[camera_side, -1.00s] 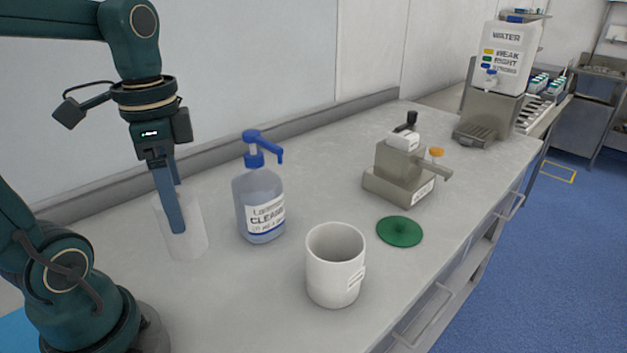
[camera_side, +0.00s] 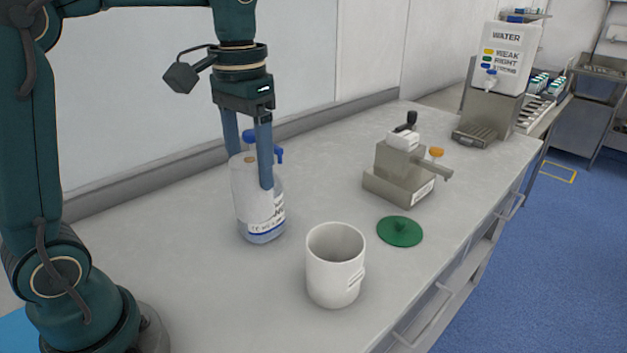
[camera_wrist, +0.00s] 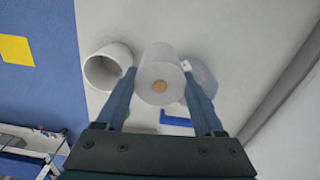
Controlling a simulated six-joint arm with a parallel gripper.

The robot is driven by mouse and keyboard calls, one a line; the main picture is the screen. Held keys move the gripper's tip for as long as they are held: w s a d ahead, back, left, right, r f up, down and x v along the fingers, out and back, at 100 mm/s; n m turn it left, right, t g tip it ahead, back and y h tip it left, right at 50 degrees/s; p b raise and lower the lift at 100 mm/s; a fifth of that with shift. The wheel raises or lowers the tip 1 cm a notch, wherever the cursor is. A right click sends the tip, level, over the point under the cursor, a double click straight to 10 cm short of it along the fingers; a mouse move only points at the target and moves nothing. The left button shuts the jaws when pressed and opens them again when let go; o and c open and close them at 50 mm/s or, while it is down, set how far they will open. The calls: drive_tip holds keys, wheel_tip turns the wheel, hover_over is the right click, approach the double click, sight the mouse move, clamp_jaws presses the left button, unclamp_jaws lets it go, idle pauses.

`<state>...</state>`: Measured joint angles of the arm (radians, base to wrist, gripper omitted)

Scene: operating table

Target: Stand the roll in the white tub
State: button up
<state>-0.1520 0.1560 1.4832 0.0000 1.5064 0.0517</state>
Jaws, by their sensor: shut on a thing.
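The white roll (camera_side: 243,190) is upright between the two blue fingers of my gripper (camera_side: 256,185), which is shut on it and holds it above the table. In the side view the roll hangs in front of the spray bottle and hides part of it. In the wrist view the roll (camera_wrist: 158,78) shows end-on with a tan core, between the fingertips (camera_wrist: 158,82). The white tub (camera_side: 335,266) stands upright and open on the table, to the right of and nearer than the roll. It also shows in the wrist view (camera_wrist: 106,68), left of the roll.
A clear pump bottle with a blue top (camera_side: 266,230) stands close behind the roll. A green lid (camera_side: 400,231) lies right of the tub. A grey metal device (camera_side: 398,176) stands farther back. The table's front edge is just right of the tub.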

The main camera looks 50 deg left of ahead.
drive_tip(key=w+d+r, duration=0.3)
drive_tip(key=w+d, duration=0.2)
drive_tip(key=m, duration=0.1)
approach(334, 265)
drive_tip(key=w+a+r, duration=0.2)
drive_tip(key=w+a, duration=0.1)
wheel_tip(334, 265, down, 7)
drive_tip(key=shift+w+r, duration=0.15)
idle(0.3)
drive_tip(key=shift+f, duration=0.6)
drive_tip(key=o, duration=1.6)
drive_tip(key=shift+c, duration=0.2)
drive_tip(key=shift+r, duration=0.15)
